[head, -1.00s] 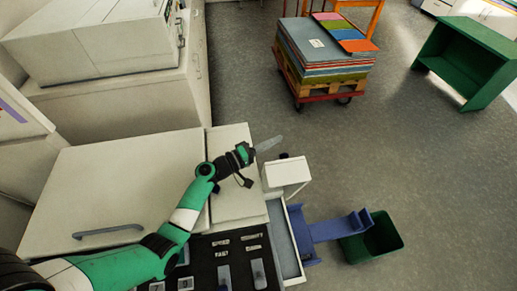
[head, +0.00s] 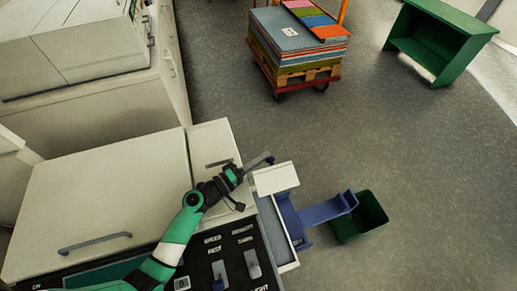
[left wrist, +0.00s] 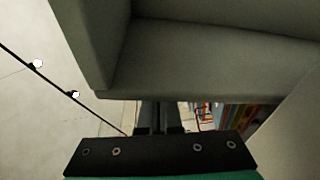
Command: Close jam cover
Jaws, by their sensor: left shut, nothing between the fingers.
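A pale cover panel (head: 207,143) with a dark handle (head: 219,162) forms the right part of the machine top in the head view. I take it to be the jam cover; how far it stands open is unclear. My left gripper (head: 262,159) is shut and empty, reaching past the panel's right side above the small white box (head: 275,178). In the left wrist view, my shut fingers (left wrist: 160,115) point under the lower edge of a close grey panel (left wrist: 215,65); contact is unclear. My right gripper is not in view.
A large pale lid (head: 110,190) with a handle lies left of the panel. A dark control panel (head: 237,262) is in front. A blue tray (head: 325,210) and green bin (head: 358,220) stand right.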

